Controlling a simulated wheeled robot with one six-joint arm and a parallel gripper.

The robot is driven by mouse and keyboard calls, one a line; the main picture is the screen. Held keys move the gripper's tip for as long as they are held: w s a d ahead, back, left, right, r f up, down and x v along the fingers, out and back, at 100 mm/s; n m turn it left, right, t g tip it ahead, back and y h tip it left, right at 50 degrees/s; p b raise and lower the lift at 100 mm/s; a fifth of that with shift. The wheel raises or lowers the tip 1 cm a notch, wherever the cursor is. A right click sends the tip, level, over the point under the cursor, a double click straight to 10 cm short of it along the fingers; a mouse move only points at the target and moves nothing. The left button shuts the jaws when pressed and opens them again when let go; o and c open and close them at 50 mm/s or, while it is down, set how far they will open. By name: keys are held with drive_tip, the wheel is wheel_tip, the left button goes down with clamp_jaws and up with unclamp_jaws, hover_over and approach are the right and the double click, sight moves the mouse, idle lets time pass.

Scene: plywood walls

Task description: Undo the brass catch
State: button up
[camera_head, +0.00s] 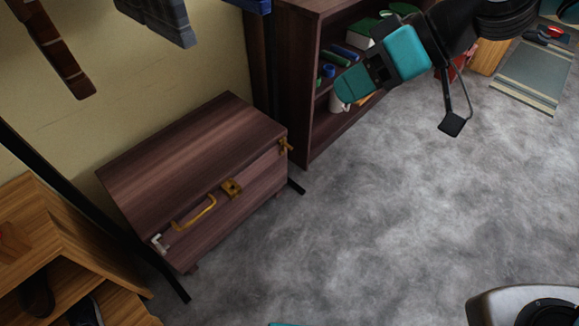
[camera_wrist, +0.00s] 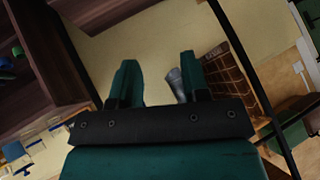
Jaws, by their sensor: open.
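A dark wooden chest (camera_head: 195,155) stands against the wall in the head view, its lid down. A brass catch (camera_head: 285,145) sits at the right end of its front, along the lid seam. Another brass fitting (camera_head: 231,187) is near the middle. I cannot tell from here how either one is set. A yellow handle (camera_head: 193,213) and a pale metal fitting (camera_head: 160,242) are further left. My gripper (camera_head: 355,82) is up and to the right of the chest, well apart from it. In the wrist view my gripper (camera_wrist: 158,80) is open, with nothing held between its fingers.
A dark bookshelf (camera_head: 310,90) stands just right of the chest. A light wooden rack (camera_head: 60,235) with shoes is at the lower left, and a dark bar runs between it and the chest. The grey floor (camera_head: 350,230) right of the chest is clear.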

drive_tip(key=w+a+f+t+y+b, duration=0.15)
drive_tip(key=w+f+b, duration=0.3)
drive_tip(key=f, duration=0.45)
drive_tip(key=w+a+f+y+b, duration=0.1)
drive_tip(key=w+f+y+b, duration=0.1)
drive_tip(key=w+f+b, duration=0.35)
drive_tip(key=m+t+y+b, duration=0.25)
drive_tip(key=t+b, duration=0.65)
drive_tip(key=b, duration=1.3)
approach(291, 147)
drive_tip(key=shift+h, duration=0.5)
drive_tip(key=b+x, duration=0.6)
drive_tip(key=x, duration=0.2)
drive_tip(key=shift+w+a+f, duration=0.15)
drive_tip(key=shift+a, duration=0.25)
drive_tip(key=shift+w+a+b, duration=0.35)
drive_tip(key=shift+w+a, duration=0.05)
drive_tip(key=shift+a, duration=0.05)
drive_tip(key=shift+d, duration=0.1)
clamp_jaws()
